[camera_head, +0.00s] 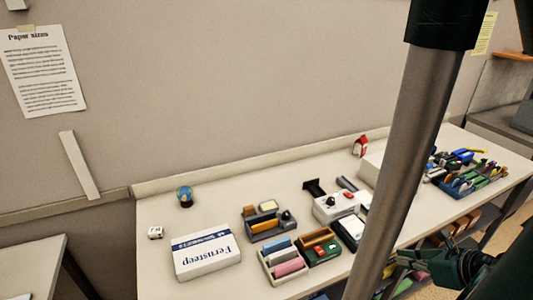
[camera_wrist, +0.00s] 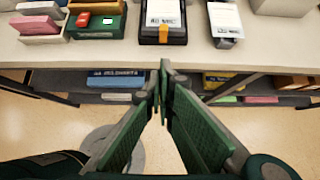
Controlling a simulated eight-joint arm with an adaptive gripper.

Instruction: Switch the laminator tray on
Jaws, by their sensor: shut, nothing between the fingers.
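No label marks the laminator tray, so I cannot tell for sure which unit it is. A green tray-like unit (camera_head: 321,247) with a red switch-like part and a small white square stands near the desk's front edge; it also shows at the top left of the wrist view (camera_wrist: 97,30). A white unit (camera_head: 337,208) with a red button stands behind it. My gripper (camera_wrist: 163,85) is shut and empty, in front of the desk's front edge and apart from both units. In the head view, my gripper (camera_head: 402,258) is low at the right.
A black holder (camera_wrist: 163,36) with a card and a white card holder (camera_wrist: 226,22) stand near the front edge. A white box (camera_head: 206,257) and pink and blue blocks are left of the green unit. Shelves with boxes (camera_wrist: 115,80) lie under the desk. My arm hides part of the desk.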

